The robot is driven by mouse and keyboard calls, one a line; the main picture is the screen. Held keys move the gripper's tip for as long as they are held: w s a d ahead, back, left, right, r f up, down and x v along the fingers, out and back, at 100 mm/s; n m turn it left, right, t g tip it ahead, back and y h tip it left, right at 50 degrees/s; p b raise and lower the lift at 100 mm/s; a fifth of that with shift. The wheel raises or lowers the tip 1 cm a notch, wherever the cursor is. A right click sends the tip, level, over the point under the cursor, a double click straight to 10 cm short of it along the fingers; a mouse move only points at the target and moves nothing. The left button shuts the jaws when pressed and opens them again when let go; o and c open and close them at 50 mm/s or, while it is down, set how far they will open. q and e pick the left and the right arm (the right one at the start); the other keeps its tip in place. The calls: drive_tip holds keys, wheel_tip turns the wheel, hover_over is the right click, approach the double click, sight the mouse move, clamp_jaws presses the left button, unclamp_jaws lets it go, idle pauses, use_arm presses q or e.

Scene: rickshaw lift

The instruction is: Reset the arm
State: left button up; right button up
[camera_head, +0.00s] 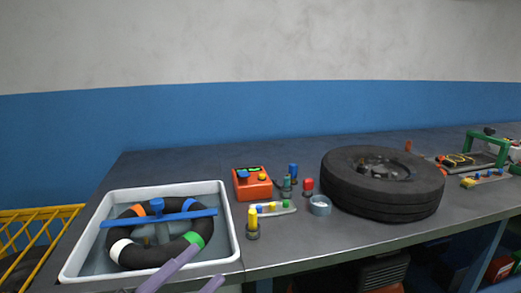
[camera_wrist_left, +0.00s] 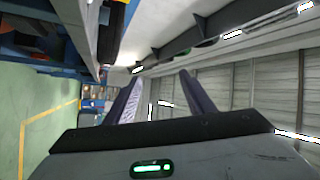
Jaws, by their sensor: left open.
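My left gripper (camera_head: 206,265) shows at the bottom edge of the head view, with its two purple fingers spread apart. In that picture one finger overlaps the white tray near its front right corner. I cannot tell its exact height over the tray. In the left wrist view the open fingers (camera_wrist_left: 160,80) have nothing between them. My right gripper is in neither view.
The white tray (camera_head: 233,220) holds water and a black ring (camera_head: 150,254) with coloured bands under a blue bar (camera_head: 160,217). A tire (camera_head: 380,184), an orange box (camera_head: 252,184) and small tools stand on the grey workbench (camera_head: 290,245). A yellow basket (camera_head: 25,232) is at left.

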use_arm(q)
drive_tip(key=s+a+f+n+y, duration=0.25)
drive_tip(key=f+n+y, duration=0.4)
drive_tip(key=f, duration=0.35)
drive_tip(key=s+a+f+n+y, duration=0.1)
drive_tip(key=a+f+n+y, duration=0.3)
drive_tip(key=f+n, duration=0.5)
drive_tip(key=s+d+f+n+g+y, duration=0.2)
drive_tip(key=s+f+n+g, duration=0.2)
drive_tip(key=s+f, duration=1)
wheel_tip(320, 180, down, 3)
drive_tip(key=g, duration=0.3)
drive_tip(key=shift+s, duration=0.4)
drive_tip(key=shift+y, duration=0.25)
